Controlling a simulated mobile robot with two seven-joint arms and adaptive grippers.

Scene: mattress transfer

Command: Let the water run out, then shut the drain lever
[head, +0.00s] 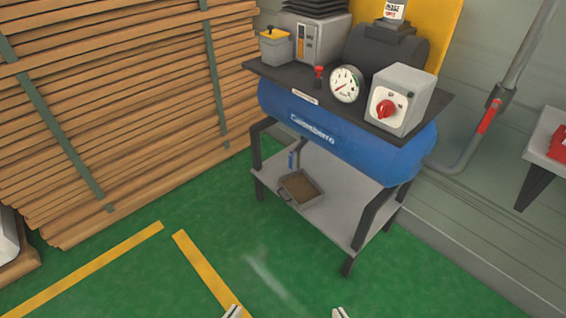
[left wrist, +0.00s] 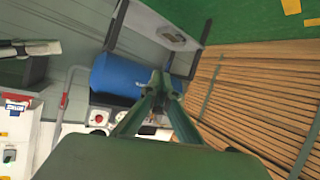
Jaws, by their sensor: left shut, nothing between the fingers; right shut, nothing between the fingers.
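The compressor's blue tank (head: 335,133) lies across a dark stand. A small blue lever (head: 291,160) hangs below the tank's left part and looks like the drain lever; it points roughly downward. A shallow tray (head: 299,188) with a brown inside sits on the shelf under it. I cannot make out a water stream. My left gripper (head: 232,311) and right gripper (head: 339,312) show only as tips at the bottom edge, apart from the compressor. In the left wrist view my left gripper (left wrist: 159,82) is shut and empty, with the blue tank (left wrist: 118,75) behind it.
The stand's grey shelf (head: 335,213) and black legs frame the space under the tank. A gauge (head: 346,84) and a grey box with a red knob (head: 400,98) sit on top. Stacked planks (head: 120,110) stand at left. Green floor in front is clear.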

